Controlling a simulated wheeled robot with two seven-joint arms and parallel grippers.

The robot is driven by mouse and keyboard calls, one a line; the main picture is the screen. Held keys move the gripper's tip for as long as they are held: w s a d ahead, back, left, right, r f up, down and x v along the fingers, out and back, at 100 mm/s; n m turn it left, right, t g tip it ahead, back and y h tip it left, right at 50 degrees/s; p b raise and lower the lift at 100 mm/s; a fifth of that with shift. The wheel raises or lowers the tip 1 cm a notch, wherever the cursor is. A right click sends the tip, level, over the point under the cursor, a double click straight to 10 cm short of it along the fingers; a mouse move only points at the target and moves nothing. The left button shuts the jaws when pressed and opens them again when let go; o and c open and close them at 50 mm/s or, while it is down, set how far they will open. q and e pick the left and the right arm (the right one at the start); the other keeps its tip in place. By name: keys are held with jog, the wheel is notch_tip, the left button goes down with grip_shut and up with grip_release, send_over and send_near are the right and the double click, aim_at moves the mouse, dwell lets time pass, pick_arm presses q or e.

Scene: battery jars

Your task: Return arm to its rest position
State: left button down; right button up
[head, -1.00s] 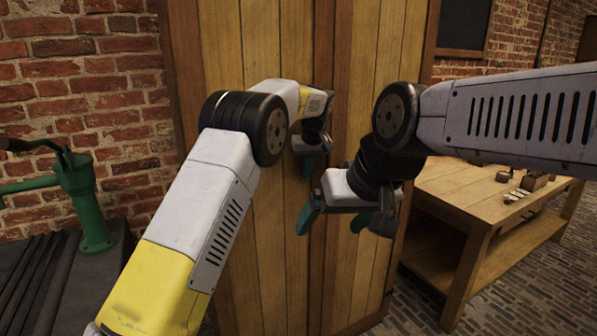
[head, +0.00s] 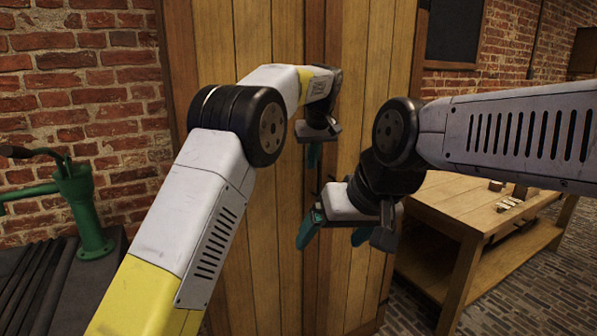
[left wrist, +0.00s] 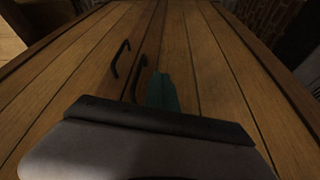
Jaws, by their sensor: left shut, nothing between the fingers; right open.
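My left gripper (head: 314,154) is in front of the wooden cabinet (head: 265,200), fingers pointing down, shut and empty. Its teal fingertips (left wrist: 162,92) show together in the left wrist view, beside two dark door handles (left wrist: 120,58). Whether they touch the door I cannot tell. My right gripper (head: 335,238) is lower and nearer, in front of the cabinet's right part. Its teal fingers are spread open with nothing between them.
A wooden table (head: 470,215) with several small blocks (head: 508,204) stands at the right. A green hand pump (head: 85,210) stands on a dark slatted surface at the left. A brick wall (head: 80,90) is behind. Brick floor (head: 500,300) shows at the lower right.

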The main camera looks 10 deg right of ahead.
pick_arm(q)
jog(key=s+a+r+h, duration=0.1)
jog(key=s+a+r, duration=0.25)
jog(key=a, duration=0.35)
jog(key=s+a+r, duration=0.2)
jog(key=s+a, duration=0.2)
jog(key=a, duration=0.4)
jog(key=s+a+r+h, duration=0.1)
jog(key=s+a+r, duration=0.25)
jog(key=a, duration=0.35)
jog(key=s+a+f, duration=0.3)
jog(key=s, duration=0.5)
jog(key=s+a+f+m+t, duration=0.1)
jog(key=s+a+f, duration=0.3)
jog(key=s, duration=0.4)
jog(key=s+a+f+t, duration=0.1)
jog(key=s+a+f, duration=0.2)
jog(key=s, duration=0.6)
jog(key=shift+a+f, duration=0.2)
jog(key=shift+a, duration=0.15)
jog(key=shift+s, duration=0.1)
